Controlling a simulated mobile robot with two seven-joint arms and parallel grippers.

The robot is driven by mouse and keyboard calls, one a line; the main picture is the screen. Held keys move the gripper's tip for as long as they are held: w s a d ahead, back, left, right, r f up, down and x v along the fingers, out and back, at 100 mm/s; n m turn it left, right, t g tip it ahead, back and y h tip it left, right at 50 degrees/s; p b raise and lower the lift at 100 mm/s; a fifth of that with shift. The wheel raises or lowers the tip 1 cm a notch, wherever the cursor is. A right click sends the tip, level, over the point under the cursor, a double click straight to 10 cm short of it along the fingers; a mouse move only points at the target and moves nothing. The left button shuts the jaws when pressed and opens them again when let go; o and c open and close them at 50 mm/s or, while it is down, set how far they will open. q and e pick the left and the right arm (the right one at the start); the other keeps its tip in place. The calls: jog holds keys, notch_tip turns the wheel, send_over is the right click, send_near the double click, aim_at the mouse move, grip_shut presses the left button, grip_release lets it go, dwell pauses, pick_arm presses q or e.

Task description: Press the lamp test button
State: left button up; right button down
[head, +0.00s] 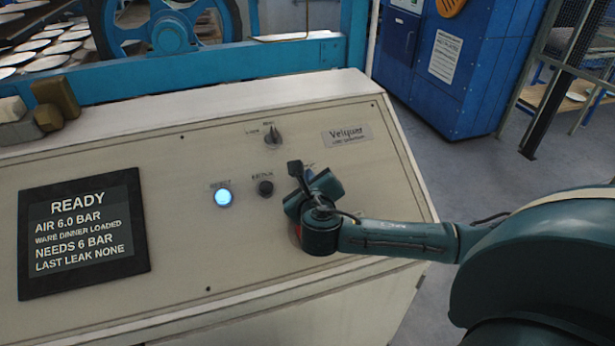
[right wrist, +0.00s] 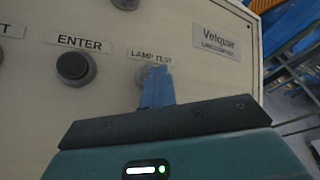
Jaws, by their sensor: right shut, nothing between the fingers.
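The lamp test button (right wrist: 140,76) is on the sloped beige control panel (head: 170,230), under its "LAMP TEST" label (right wrist: 150,54) in the right wrist view. Only its left edge shows; my fingers cover the rest. My right gripper (right wrist: 157,86) is shut and empty, with its blue fingertips over the button. I cannot tell whether they touch it or how far it is pushed. In the head view my right gripper (head: 308,182) hides the button. My left gripper is not in view.
Left of my gripper are the dark ENTER button (head: 265,188) and a lit blue-white button (head: 223,198). A rotary knob (head: 273,134) is above. A display (head: 84,234) reads READY. A bit of red (head: 297,233) shows beside my wrist. Blocks (head: 56,97) lie at the far left.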

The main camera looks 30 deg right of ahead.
jog(key=shift+r, duration=0.1)
jog(key=shift+s+a+r, duration=0.1)
jog(key=shift+s+r, duration=0.35)
jog(key=shift+r, duration=0.2)
jog(key=r, duration=0.1)
jog(key=s+r, duration=0.1)
jog(key=r, duration=0.1)
jog(key=s+r, duration=0.1)
jog(key=shift+s+a+r, duration=0.15)
jog(key=shift+s+a, duration=0.05)
jog(key=shift+a, duration=0.1)
dwell(1.1)
